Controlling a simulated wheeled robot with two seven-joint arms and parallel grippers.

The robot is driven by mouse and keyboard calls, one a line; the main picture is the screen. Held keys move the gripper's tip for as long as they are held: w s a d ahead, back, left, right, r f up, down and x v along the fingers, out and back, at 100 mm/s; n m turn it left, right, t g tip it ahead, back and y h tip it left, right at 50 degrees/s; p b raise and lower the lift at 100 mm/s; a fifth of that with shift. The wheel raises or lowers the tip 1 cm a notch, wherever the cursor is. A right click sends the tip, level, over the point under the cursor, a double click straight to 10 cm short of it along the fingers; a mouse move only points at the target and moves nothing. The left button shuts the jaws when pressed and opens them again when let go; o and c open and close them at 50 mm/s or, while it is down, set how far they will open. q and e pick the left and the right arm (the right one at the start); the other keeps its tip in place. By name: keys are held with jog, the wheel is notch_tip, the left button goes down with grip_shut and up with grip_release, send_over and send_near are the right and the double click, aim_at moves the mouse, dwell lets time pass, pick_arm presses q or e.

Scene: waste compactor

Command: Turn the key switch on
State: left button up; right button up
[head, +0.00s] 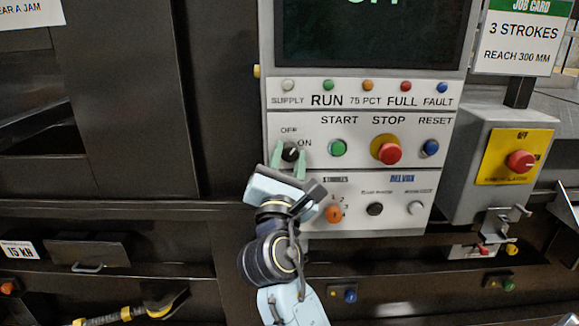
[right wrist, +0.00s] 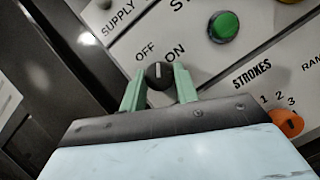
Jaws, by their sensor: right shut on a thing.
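The key switch (head: 290,153) is a small black knob on the control panel, with OFF above it and ON to its right. In the right wrist view the black knob (right wrist: 159,76) sits between two green fingers, and its pale mark points up between the OFF and ON labels. My right gripper (head: 288,160) reaches up from below and is shut on the knob; it also shows in the right wrist view (right wrist: 160,88). The gripper body hides the panel just below the switch. My left gripper is not in view.
The green START button (head: 337,148) is close right of the switch. Further right are the red STOP button (head: 390,153) and blue RESET button (head: 430,148). The orange strokes selector (head: 334,214) is beside my wrist. A yellow-plated box with a red knob (head: 520,162) stands right.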

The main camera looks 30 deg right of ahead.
jog(key=m+g, duration=0.1)
jog(key=m, duration=0.2)
jog(key=m+g+h+b, duration=0.1)
jog(key=m, duration=0.2)
jog(key=shift+a+r+m+g+h, duration=0.1)
jog(key=shift+m+g+h, duration=0.2)
jog(key=shift+g, duration=0.1)
jog(key=o, duration=1)
jog(key=shift+c, duration=0.2)
notch_tip(320, 180, up, 9)
jog(key=p, duration=0.8)
jog(key=shift+w+a+p, duration=0.15)
jog(key=shift+p, duration=0.2)
jog(key=shift+r+p, duration=0.55)
jog(key=shift+p, duration=0.2)
